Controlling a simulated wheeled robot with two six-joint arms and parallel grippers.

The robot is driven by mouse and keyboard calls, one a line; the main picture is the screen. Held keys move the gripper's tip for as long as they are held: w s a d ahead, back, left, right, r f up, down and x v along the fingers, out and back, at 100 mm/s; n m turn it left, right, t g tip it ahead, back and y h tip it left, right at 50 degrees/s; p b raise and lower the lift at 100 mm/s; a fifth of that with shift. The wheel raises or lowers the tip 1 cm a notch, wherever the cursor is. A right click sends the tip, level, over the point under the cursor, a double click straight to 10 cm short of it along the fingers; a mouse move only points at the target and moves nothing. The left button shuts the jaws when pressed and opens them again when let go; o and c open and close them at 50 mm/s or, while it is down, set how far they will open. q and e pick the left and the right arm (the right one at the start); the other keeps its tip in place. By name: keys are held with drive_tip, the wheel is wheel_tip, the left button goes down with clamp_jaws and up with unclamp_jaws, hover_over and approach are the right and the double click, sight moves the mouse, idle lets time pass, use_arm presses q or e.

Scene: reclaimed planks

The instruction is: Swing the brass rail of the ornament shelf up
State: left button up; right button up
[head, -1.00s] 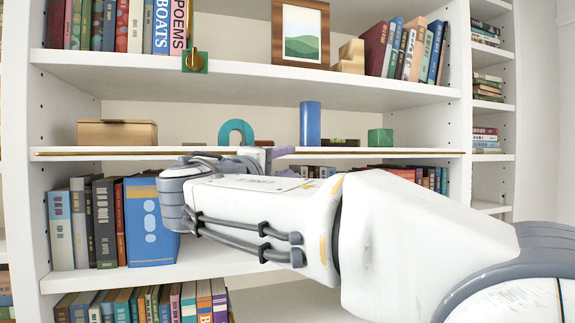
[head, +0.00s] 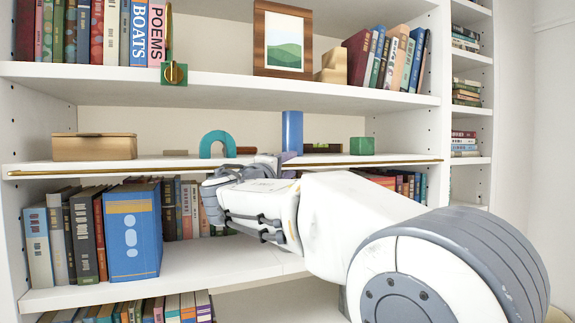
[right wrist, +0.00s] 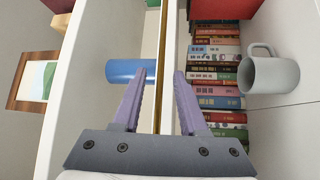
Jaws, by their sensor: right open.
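The ornament shelf (head: 185,163) is a thin white board across the middle of the bookcase. Its thin brass rail (head: 65,172) lies low along the front edge, and my right gripper hides part of it. My right gripper (head: 277,163) is at the front edge near the middle, below the blue cylinder (head: 292,130). In the right wrist view, its two purple fingers are open, one on each side of the brass rail (right wrist: 161,65). I see no clear contact with the rail. My left gripper is not in view.
A wooden box (head: 94,147), a teal arch (head: 218,144) and a green cube (head: 362,146) stand on the ornament shelf. A brass latch on a green plate (head: 174,73) is at the upper shelf's edge. Books and a white mug (right wrist: 262,72) are below.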

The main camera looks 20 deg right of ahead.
clamp_jaws()
drive_tip(key=shift+r+p, duration=0.1)
drive_tip(key=shift+p, duration=0.25)
